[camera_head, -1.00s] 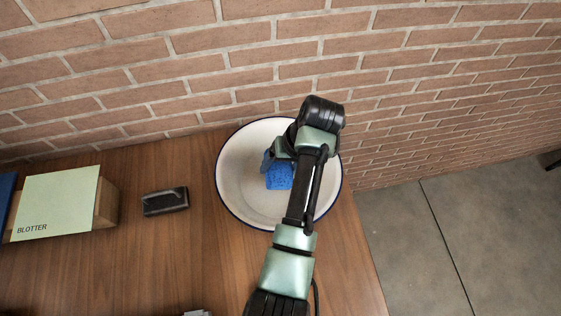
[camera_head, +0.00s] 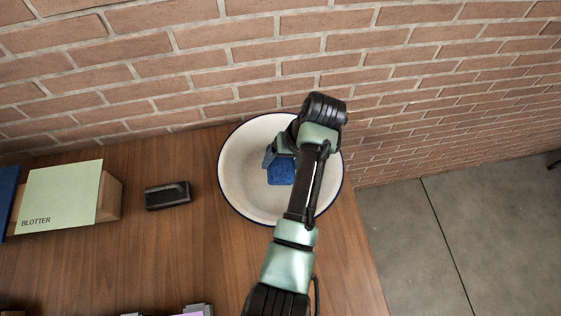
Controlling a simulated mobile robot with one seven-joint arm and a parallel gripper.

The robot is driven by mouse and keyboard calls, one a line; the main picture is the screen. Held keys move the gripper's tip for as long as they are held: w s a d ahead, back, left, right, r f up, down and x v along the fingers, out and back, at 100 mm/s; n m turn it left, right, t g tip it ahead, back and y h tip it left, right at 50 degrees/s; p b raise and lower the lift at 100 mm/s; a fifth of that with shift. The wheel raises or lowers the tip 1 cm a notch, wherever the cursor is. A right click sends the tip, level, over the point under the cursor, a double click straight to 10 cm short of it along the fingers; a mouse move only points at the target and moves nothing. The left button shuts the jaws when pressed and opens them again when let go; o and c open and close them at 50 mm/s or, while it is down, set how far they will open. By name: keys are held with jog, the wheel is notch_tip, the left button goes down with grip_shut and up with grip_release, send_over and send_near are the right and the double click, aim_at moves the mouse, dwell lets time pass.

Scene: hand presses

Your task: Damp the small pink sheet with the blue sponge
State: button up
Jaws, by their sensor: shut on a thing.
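The blue sponge (camera_head: 281,173) is inside the white bowl with a dark blue rim (camera_head: 236,187). My gripper (camera_head: 280,158) points down into the bowl and is shut on the sponge; my arm hides part of the jaws and the bowl's right side. I cannot tell whether the sponge touches the bowl's bottom. I cannot make out the small pink sheet for sure; only a pale pinkish patch (camera_head: 197,312) beside grey pieces shows at the bottom edge.
A pale green sheet marked BLOTTER (camera_head: 62,193) lies on a wooden block at the left, beside a dark blue item (camera_head: 8,192). A black object (camera_head: 167,195) lies on the wooden table (camera_head: 150,250). A brick wall (camera_head: 200,60) stands behind the bowl.

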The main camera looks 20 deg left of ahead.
aim_at(282, 162)
jog(key=shift+r+p, duration=3.45)
jog(key=shift+r, duration=0.35)
notch_tip(282, 162, up, 4)
jog(key=p, duration=0.4)
